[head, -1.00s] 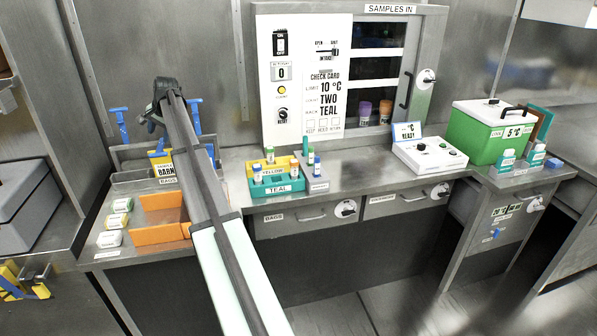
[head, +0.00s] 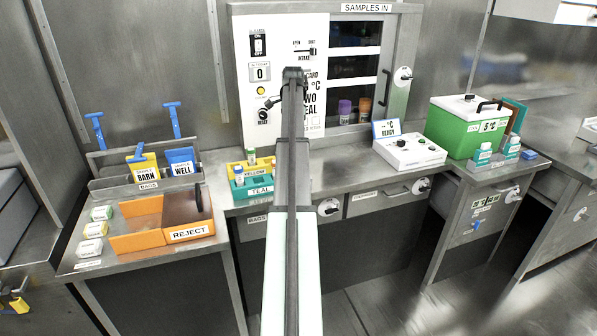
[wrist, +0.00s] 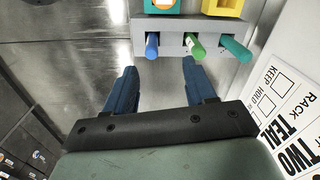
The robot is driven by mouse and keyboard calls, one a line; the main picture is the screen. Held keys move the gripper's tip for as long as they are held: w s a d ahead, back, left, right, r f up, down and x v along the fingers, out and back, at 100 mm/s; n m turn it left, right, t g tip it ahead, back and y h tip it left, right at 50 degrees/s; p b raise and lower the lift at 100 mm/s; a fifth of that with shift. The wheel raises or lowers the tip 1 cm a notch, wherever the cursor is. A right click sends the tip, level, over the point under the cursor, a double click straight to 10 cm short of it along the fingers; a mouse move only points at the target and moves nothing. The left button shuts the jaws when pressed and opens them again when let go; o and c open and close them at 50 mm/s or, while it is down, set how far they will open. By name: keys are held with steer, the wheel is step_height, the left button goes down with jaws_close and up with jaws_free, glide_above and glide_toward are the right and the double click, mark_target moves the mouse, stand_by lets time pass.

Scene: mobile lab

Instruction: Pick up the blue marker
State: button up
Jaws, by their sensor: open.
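The blue marker (wrist: 152,47) stands in a grey rack (wrist: 176,25) in the wrist view, at the left of a row with a green marker (wrist: 195,46) and a teal marker (wrist: 234,48). My gripper (wrist: 160,65) is open and empty. Its two dark blue fingers point toward the rack, and the blue marker lies just beyond the fingertips, between their lines. It looks apart from both fingers. In the head view my arm covers the grey rack and the blue marker, and the fingers cannot be made out.
A yellow and a teal rack (head: 254,189) with capped tubes stand left of my arm. A white panel (head: 275,100) rises behind. An orange reject bin (head: 188,233) sits at left; a control box (head: 410,152) and green cooler (head: 465,130) stand right.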

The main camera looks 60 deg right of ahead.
steer(key=shift+s+d+f, duration=0.15)
steer(key=shift+s+d, duration=0.05)
steer(key=shift+s, duration=0.45)
steer(key=shift+s+d+f, duration=0.1)
steer(key=shift+s+d, duration=0.1)
steer(key=shift+s, duration=0.4)
steer(key=f, duration=1.3)
steer(key=shift+w+a+f, duration=0.15)
steer(key=shift+w+a, duration=0.05)
jaws_close()
